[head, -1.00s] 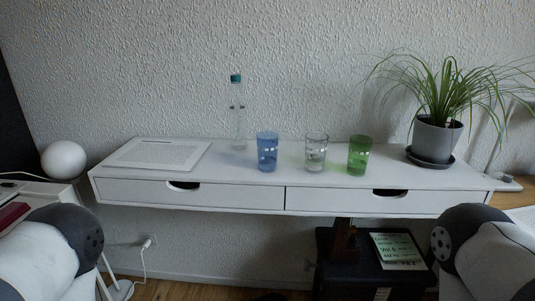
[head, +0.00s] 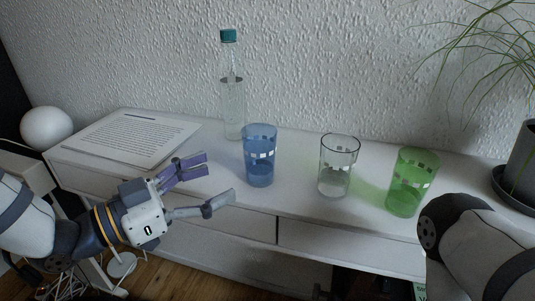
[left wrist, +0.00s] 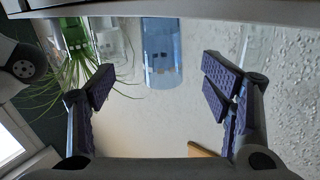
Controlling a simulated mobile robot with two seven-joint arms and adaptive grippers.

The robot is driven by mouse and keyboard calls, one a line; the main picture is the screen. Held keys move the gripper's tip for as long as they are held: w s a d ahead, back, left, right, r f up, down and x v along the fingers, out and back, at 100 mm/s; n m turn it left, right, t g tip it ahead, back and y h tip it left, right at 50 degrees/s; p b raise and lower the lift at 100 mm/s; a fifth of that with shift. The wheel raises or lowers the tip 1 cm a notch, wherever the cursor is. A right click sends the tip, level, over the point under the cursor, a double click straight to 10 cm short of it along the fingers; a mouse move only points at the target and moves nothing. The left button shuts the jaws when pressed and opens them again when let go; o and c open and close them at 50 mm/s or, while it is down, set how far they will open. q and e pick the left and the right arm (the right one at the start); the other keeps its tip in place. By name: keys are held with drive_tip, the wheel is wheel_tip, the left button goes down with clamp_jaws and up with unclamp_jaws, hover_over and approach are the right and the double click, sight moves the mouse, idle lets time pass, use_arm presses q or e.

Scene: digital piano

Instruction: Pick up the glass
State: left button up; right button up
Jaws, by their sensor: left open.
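Three glasses stand upright in a row on the white shelf (head: 230,212): a blue glass (head: 260,158), a clear glass (head: 338,165) and a green glass (head: 411,182). My left gripper (head: 220,181) is open and empty, in front of and left of the blue glass, its fingers pointing toward it. In the left wrist view, which looks upside down, the blue glass (left wrist: 162,52) shows between and beyond the open fingers. The clear glass (left wrist: 112,45) and green glass (left wrist: 76,38) show toward the left there. Only the right arm's links show in the head view; its gripper is out of view.
A bottle with a teal cap (head: 232,90) stands just behind and left of the blue glass. A printed sheet (head: 130,138) lies at the shelf's left. A potted plant (head: 520,165) stands at the right end. A textured wall is behind the shelf.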

sight(244, 145)
use_arm(q)
drive_tip(key=x, duration=1)
drive_tip(key=shift+w+d, duration=0.1)
drive_tip(key=shift+w, duration=0.25)
drive_tip(key=c, duration=1.4)
use_arm(e)
drive_tip(key=shift+s+a+f, duration=0.15)
drive_tip(key=shift+s+f, duration=0.05)
drive_tip(key=shift+s, duration=0.05)
use_arm(q)
drive_tip(key=shift+r, duration=0.1)
drive_tip(key=shift+r, duration=0.55)
wheel_tip(244, 145, up, 3)
drive_tip(key=shift+f+p, duration=0.2)
drive_tip(key=shift+p, duration=0.45)
drive_tip(key=shift+s+a+r+p, duration=0.6)
drive_tip(key=shift+s+r, duration=0.9)
drive_tip(key=shift+s, duration=0.75)
drive_tip(key=shift+s+a+r+p, duration=0.5)
drive_tip(key=shift+s+r+p, duration=0.25)
drive_tip(key=shift+s+r, duration=1.15)
drive_tip(key=shift+s+a+r+p, duration=0.6)
drive_tip(key=shift+s+r, duration=0.55)
drive_tip(key=shift+s, duration=1.45)
use_arm(e)
drive_tip(key=w+r+t, duration=0.2)
drive_tip(key=w+r, duration=0.5)
drive_tip(key=shift+t, duration=0.3)
